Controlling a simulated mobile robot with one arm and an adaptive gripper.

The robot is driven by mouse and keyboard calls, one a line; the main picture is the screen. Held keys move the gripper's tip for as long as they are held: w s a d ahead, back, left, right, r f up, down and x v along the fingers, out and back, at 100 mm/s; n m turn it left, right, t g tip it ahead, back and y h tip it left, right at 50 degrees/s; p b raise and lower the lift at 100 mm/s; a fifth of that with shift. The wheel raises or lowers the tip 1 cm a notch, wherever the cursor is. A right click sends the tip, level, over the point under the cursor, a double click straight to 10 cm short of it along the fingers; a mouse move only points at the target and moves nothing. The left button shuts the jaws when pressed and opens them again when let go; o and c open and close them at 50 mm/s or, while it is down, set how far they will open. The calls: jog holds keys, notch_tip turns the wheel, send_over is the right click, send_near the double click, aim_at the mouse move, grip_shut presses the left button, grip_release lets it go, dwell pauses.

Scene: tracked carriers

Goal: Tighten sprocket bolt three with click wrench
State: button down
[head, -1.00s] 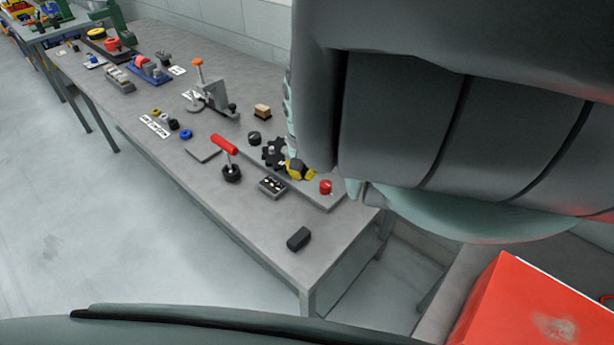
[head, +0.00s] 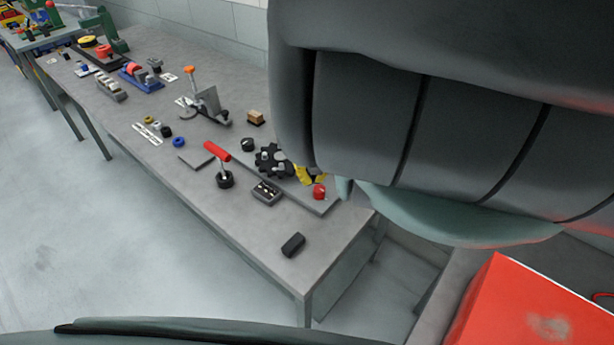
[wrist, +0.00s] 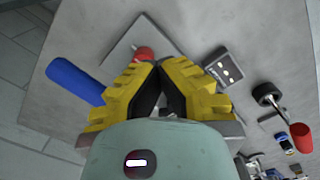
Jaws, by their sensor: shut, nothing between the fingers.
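The black toothed sprocket (head: 270,161) stands on a grey plate (head: 314,208) on the bench in the head view, with grey bolt heads on it. I cannot tell which is bolt three. My gripper's yellow fingers show in the wrist view (wrist: 160,66), shut and empty; in the head view their tips show (head: 309,175) right of the sprocket, near a red knob (head: 319,192). The knob also shows in the wrist view (wrist: 145,53) just beyond the fingertips. A blue cylinder (wrist: 75,81), perhaps a wrench handle, lies left of the fingers. The sprocket is hidden in the wrist view.
A red-handled tool (head: 217,151) stands in a black round base. A dark bolt box (head: 266,193), a black block (head: 293,244) and a grey clamp-like fixture (head: 207,107) are on the bench. The front edge is mostly clear. A red box (head: 505,305) is lower right.

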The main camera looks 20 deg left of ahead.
jog(key=shift+w+d+n+b, duration=1)
jog(key=shift+w+d+n, duration=0.7)
jog(key=shift+n, duration=0.1)
jog(key=w+n+b, duration=0.1)
jog(key=w+d+n+b, duration=0.1)
jog(key=b, duration=0.1)
jog(key=shift+w+d, duration=0.25)
jog(key=shift+d, duration=0.05)
jog(key=shift+w+d+f+n+b, duration=0.2)
jog(key=shift+w+n+b, duration=0.4)
jog(key=shift+b, duration=0.6)
jog(key=shift+w+d+r, duration=0.1)
jog(key=shift+r, duration=0.05)
jog(key=shift+r, duration=0.15)
